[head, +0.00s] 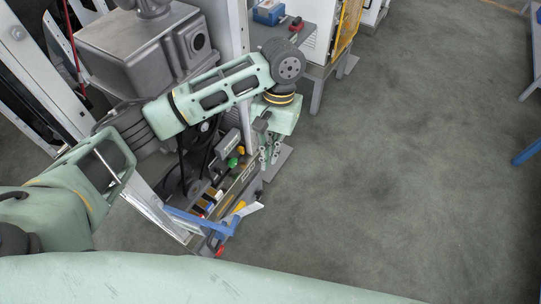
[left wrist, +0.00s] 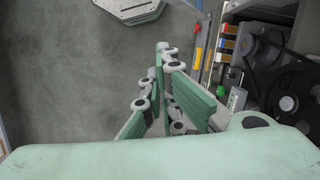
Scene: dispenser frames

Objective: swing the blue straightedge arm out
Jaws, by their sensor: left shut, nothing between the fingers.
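My left gripper (head: 268,158) is shut and empty. It hangs above and to the right of the blue arm, beside the frame's outer edge, and is apart from the arm. In the left wrist view the gripper's green finger pads (left wrist: 168,82) show close together with nothing between them. At the top edge of that view only a small bluish piece shows, and I cannot tell if it is the arm. My right gripper is not in view.
The dispenser frame (head: 176,236) holds coloured blocks, a yellow strip (head: 239,207), a green knob (head: 232,162) and dark pulleys (left wrist: 288,103). A grey metal housing (head: 145,62) stands behind. A grey cabinet (head: 285,40) stands at the back. Open floor (head: 400,170) lies to the right.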

